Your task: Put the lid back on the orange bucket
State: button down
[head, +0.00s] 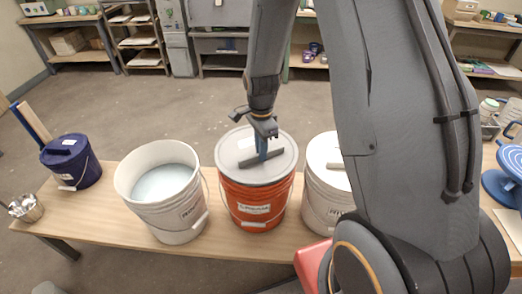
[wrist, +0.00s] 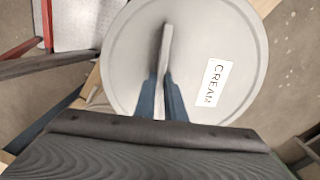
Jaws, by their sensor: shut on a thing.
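The orange bucket (head: 253,208) stands on the bench in the middle of the head view, with a pale label on its front. A round grey lid (head: 235,154) covers its top; I cannot tell whether it is fully seated or just above the rim. My gripper (head: 263,153) points down and is shut on the bar handle of this lid. In the wrist view the lid (wrist: 225,40) shows a white label reading CREAM. The blue fingers of my gripper (wrist: 160,95) are on either side of the handle. The bucket's rim is hidden under the lid.
An open white bucket (head: 190,211) with pale contents stands left of the orange one. A lidded white bucket (head: 318,205) stands close on the right, partly behind my arm. A dark blue bucket (head: 73,168) and a metal cup (head: 27,208) are at the left end.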

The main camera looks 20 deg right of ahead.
jog(key=shift+f, duration=0.45)
dwell(1.0)
jog(key=c, duration=1.3)
grip_release()
jog(key=shift+r+p, duration=2.65)
jog(key=shift+r, duration=0.9)
grip_shut()
